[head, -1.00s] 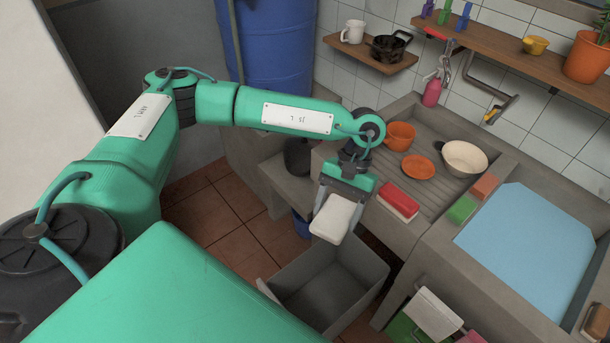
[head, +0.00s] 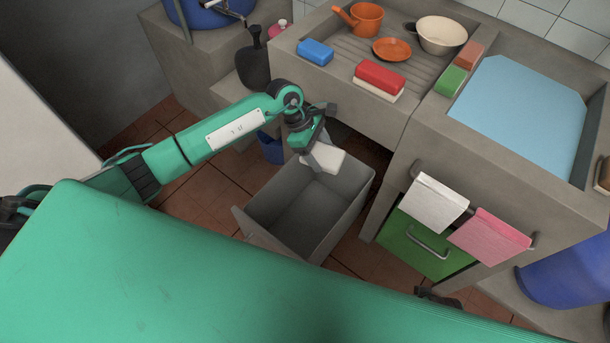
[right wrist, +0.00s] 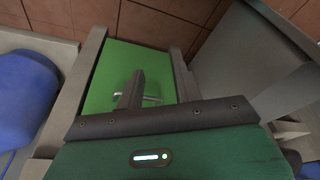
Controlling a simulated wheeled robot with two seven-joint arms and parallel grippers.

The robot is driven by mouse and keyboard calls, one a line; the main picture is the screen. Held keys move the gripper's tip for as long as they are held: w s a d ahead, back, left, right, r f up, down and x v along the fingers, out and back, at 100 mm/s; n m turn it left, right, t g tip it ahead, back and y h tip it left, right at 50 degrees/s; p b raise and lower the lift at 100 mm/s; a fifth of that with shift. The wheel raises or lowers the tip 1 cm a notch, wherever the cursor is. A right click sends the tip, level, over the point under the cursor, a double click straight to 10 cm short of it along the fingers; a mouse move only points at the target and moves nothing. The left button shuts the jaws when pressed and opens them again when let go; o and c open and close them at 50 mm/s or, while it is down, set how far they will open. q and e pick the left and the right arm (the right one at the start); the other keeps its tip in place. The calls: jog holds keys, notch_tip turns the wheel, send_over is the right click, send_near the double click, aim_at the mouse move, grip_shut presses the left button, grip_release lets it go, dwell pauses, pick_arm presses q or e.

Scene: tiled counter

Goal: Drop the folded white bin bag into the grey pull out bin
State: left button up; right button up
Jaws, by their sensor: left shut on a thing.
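The folded white bin bag (head: 329,158) is a small pale slab in the head view. My left gripper (head: 318,153) is shut on it and holds it, tilted, over the far end of the grey bin. The grey pull out bin (head: 262,236) is an open-topped box below and in front of the counter. Its visible interior looks empty. Part of the bag is hidden by the gripper. My right gripper (right wrist: 158,88) shows in the right wrist view with its fingers apart and nothing between them, in front of a green panel.
The counter holds a blue block (head: 315,52), a red block (head: 380,75) and orange dishes. White (head: 436,203) and pink (head: 490,236) cloths hang before a green door (head: 410,243).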

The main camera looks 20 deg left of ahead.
jog(key=w+b+v, duration=0.1)
jog(key=b+v, duration=0.3)
jog(key=v, duration=0.5)
pick_arm(q)
jog(key=a+f+n+t+b, duration=0.3)
jog(key=f+n, duration=0.3)
jog(key=f, duration=1.1)
jog(key=shift+w+a+f+y+b, duration=0.15)
jog(key=shift+w+a+y+b, duration=0.15)
jog(key=shift+a+b, duration=0.35)
pick_arm(e)
jog(key=w+a+t+y, duration=0.3)
jog(key=w+a+t, duration=0.1)
jog(key=a, duration=0.3)
jog(key=shift+w+r+n+t, duration=0.2)
jog(key=shift+w+n+t, duration=0.15)
jog(key=shift+t, duration=0.45)
jog(key=shift+a, duration=0.15)
pick_arm(q)
jog(key=o, duration=1)
jog(key=p+v, duration=0.2)
jog(key=v, duration=1.2)
jog(key=shift+s+f, duration=0.1)
pick_arm(e)
jog(key=d+g, duration=0.1)
jog(key=s+d+h, duration=0.1)
jog(key=s+d+g, duration=0.1)
jog(key=d, duration=0.1)
jog(key=shift+s+r+g+h, duration=0.15)
jog(key=shift+r+g+h, duration=0.15)
